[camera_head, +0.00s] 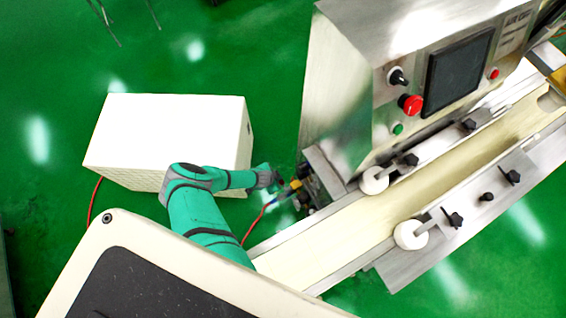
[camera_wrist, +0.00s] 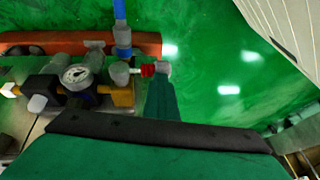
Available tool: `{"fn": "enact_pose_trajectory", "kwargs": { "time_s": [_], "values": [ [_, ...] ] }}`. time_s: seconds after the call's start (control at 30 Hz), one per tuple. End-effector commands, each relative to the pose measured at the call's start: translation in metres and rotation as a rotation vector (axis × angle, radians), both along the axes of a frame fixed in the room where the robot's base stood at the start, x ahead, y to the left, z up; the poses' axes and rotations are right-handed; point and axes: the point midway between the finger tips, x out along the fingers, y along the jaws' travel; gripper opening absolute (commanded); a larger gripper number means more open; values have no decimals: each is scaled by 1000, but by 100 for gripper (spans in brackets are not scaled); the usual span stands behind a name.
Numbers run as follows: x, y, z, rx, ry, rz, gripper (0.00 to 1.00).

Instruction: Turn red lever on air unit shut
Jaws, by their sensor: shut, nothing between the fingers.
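The air unit (camera_wrist: 100,85) is at the left of the wrist view, with a round white-faced gauge (camera_wrist: 77,75), brass-coloured blocks and a blue tube (camera_wrist: 121,30). The small red lever (camera_wrist: 148,70) sticks out at the unit's right side, just right of the blue tube's fitting. My gripper (camera_wrist: 162,75) is shut, and its tip is right beside the lever's right end; I cannot tell whether they touch. In the head view my gripper (camera_head: 270,178) is at the air unit (camera_head: 302,188) on the machine's left side; the lever is too small to make out there.
The steel machine (camera_head: 340,100) with its screen and red button stands right of my arm, above a pale conveyor (camera_head: 345,225). A white box (camera_head: 165,125) stands on the green floor behind my arm. A thick orange-red bar or hose (camera_wrist: 145,42) lies behind the unit.

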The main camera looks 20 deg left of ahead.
Motion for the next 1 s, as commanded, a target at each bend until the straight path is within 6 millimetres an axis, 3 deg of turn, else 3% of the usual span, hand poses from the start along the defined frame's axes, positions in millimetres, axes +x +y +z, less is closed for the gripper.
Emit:
{"fn": "enact_pose_trajectory", "kwargs": {
  "time_s": [0.03,0.37,0.63,1.0],
  "values": [
    [1,13,-1,27,2,6,0],
    [0,15,6,24,1,9,0],
    [-5,15,43,7,-3,9,0],
    [-3,63,94,5,-3,8,0]
  ]
}}
